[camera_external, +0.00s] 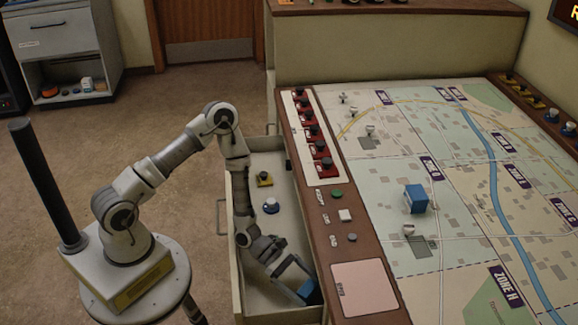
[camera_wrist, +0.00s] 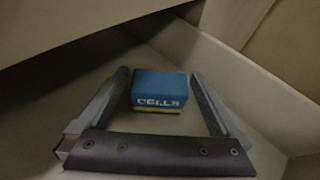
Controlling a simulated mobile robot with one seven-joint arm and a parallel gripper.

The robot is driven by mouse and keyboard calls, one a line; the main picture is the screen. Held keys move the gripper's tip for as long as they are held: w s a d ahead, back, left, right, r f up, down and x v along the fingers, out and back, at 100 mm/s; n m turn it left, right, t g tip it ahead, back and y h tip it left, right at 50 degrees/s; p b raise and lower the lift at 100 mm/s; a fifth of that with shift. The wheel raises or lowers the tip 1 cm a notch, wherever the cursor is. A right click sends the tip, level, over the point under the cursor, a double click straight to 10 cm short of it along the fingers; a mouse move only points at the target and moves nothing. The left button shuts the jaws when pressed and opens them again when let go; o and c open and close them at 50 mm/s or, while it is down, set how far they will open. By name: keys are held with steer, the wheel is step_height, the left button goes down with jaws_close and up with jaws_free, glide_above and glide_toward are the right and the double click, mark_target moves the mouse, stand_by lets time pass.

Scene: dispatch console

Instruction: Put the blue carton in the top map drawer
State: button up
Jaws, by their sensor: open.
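A pulled-out drawer (camera_external: 237,285) stands open at the left side of the map table. My gripper (camera_external: 299,284) reaches down into its near end. A blue carton (camera_external: 308,289) lies in there at the gripper; in the wrist view the blue carton (camera_wrist: 160,88), marked "CELLS" with a yellow stripe, sits on the drawer floor between my open fingers (camera_wrist: 161,80). I see a gap on each side, wider on the left. Another blue box (camera_external: 415,198) stands on the map top.
The drawer walls and the table's wooden edge (camera_external: 318,235) stand close around my gripper.

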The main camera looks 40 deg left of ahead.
steer(key=p+v, duration=0.2)
steer(key=v, duration=0.7)
steer(key=shift+a, duration=0.15)
steer(key=a+r+m+g+y, duration=0.1)
steer(key=a+r+m+y, duration=0.1)
steer(key=a+r+m, duration=0.5)
steer(key=a+r+m+g+y, duration=0.1)
steer(key=a+r+m+g, duration=0.1)
steer(key=r+m, duration=0.45)
steer(key=s+a+r+m+t+y, duration=0.1)
steer(key=a+r+t+y, duration=0.3)
steer(key=a+r, duration=0.4)
steer(key=s+a+r+m+t+y, duration=0.1)
steer(key=a+r+m+t+y, duration=0.2)
steer(key=a, duration=1.4)
step_height(320, 180, up, 6)
steer(key=t+y, duration=0.1)
steer(key=y, duration=0.2)
steer(key=shift+s+t, duration=0.3)
steer(key=shift+s, duration=0.05)
steer(key=shift+r+m, duration=0.2)
steer(key=shift+m, duration=0.05)
